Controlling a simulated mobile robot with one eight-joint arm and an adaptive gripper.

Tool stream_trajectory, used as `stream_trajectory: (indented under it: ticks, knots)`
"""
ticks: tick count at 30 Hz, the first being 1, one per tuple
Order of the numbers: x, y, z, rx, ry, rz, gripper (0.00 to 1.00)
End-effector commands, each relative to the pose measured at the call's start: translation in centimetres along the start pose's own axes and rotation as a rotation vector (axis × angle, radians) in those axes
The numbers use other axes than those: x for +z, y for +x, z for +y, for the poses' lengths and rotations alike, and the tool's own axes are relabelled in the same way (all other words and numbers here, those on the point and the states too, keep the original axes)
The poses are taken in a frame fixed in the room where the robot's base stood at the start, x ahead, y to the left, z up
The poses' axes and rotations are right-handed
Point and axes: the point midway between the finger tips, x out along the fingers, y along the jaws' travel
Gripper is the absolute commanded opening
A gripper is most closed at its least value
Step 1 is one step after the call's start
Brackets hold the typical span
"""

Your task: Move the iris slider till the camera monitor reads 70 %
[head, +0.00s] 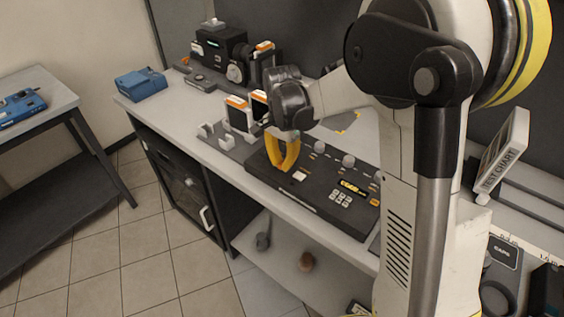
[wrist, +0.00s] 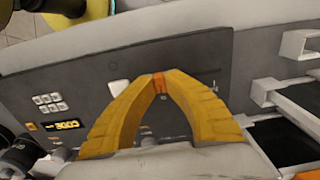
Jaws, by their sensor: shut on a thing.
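The dark control panel (head: 325,195) lies on the bench, with knobs, white buttons and a lit amber display (head: 353,187). My gripper (head: 284,170) is at the panel's left part, fingers pointing down. In the wrist view its yellow fingertips (wrist: 159,84) close on a small orange cap, which I take to be the iris slider (wrist: 159,79). The fingers hide most of the slider and its track. The black camera (head: 222,47) stands at the far end of the bench. A small teal-lit screen (head: 213,43) shows on it; its reading is too small to tell.
A white key (head: 299,176) sits on the panel close to my fingers. A blue box (head: 140,84) lies at the bench's far left corner. A test chart (head: 502,150) stands at the right.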

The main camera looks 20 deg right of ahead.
Motion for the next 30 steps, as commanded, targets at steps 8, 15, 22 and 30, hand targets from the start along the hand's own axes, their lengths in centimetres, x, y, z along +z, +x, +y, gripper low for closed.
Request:
stream_trajectory:
  ticks: [8,15,22,30]
  knots:
    - [0.0,0.0,-2.1,0.000,-0.001,0.000,0.00]
    - [0.0,0.1,-2.0,0.000,0.000,-0.001,0.28]
    - [0.0,0.1,-2.0,0.000,0.000,0.000,0.36]
    - [0.0,-1.6,-2.0,0.000,0.000,0.000,0.36]
